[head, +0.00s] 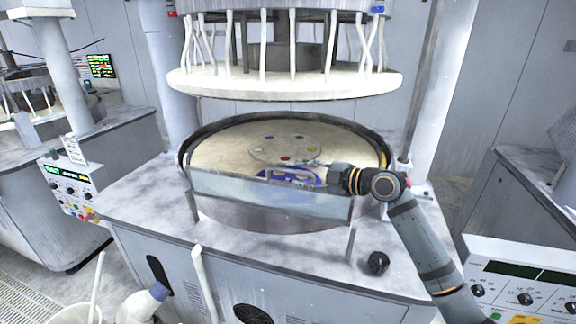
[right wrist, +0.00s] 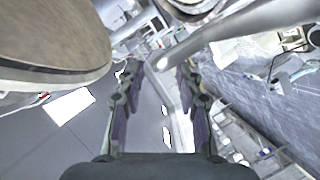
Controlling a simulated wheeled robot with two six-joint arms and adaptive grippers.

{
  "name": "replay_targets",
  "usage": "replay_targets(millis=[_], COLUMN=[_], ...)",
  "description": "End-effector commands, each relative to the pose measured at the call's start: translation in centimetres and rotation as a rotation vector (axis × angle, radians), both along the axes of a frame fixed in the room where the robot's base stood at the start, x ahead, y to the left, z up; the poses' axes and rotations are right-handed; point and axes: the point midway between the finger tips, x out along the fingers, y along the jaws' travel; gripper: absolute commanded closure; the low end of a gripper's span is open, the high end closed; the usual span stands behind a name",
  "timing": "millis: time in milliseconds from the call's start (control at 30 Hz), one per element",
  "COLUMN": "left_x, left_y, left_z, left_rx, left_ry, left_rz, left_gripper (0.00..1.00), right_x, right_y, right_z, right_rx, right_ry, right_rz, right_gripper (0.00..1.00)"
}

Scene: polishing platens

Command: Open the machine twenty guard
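The machine in the middle has a low clear guard (head: 265,197) across the front of its round platen well. My right gripper (head: 312,172) reaches in from the right, over the guard's right part and the near side of the platen (head: 225,150). In the right wrist view its two fingers (right wrist: 157,72) are apart with nothing clearly held between them. Its exact distance to the guard cannot be told. My left gripper is not in view. No machine number is readable.
A pale upper plate (head: 285,84) with hanging hoses is raised above the platen. Control panels stand at left (head: 72,190) and right (head: 520,290). A black knob (head: 377,262) sits on the front deck. A bottle (head: 143,304) stands at the lower left.

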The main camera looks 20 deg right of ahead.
Motion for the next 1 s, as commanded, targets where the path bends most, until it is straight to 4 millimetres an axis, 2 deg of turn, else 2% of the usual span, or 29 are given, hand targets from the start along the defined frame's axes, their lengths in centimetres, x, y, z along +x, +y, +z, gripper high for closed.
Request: replay_targets(millis=[33, 67, 167, 300, 467, 667, 933, 1000], left_x=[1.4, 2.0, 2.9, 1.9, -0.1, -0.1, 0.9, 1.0], left_y=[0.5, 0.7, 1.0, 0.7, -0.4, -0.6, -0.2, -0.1], left_z=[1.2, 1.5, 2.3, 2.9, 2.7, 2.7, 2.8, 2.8], left_rx=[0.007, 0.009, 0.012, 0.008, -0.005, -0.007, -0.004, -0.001], left_ry=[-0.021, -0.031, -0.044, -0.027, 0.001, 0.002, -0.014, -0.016], left_rz=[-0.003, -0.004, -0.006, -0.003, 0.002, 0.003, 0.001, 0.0], left_gripper=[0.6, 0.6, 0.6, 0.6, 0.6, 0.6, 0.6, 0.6], right_x=[0.7, 1.2, 2.3, 3.6, 4.1, 4.1, 4.1, 4.1], right_y=[0.6, 0.8, 1.9, 2.6, 3.0, 3.0, 3.0, 3.0], right_z=[0.5, 0.3, -0.1, -0.7, -1.1, -1.2, -1.2, -1.2], right_rx=[0.008, 0.008, 0.005, 0.002, -0.002, -0.002, -0.002, -0.002], right_ry=[0.0, 0.001, 0.001, 0.0, 0.0, 0.0, 0.0, 0.0], right_rz=[0.0, -0.001, 0.002, -0.001, 0.0, 0.0, 0.0, 0.0], right_gripper=[0.64, 0.64, 0.64, 0.64, 0.64, 0.64, 1.0, 1.0])
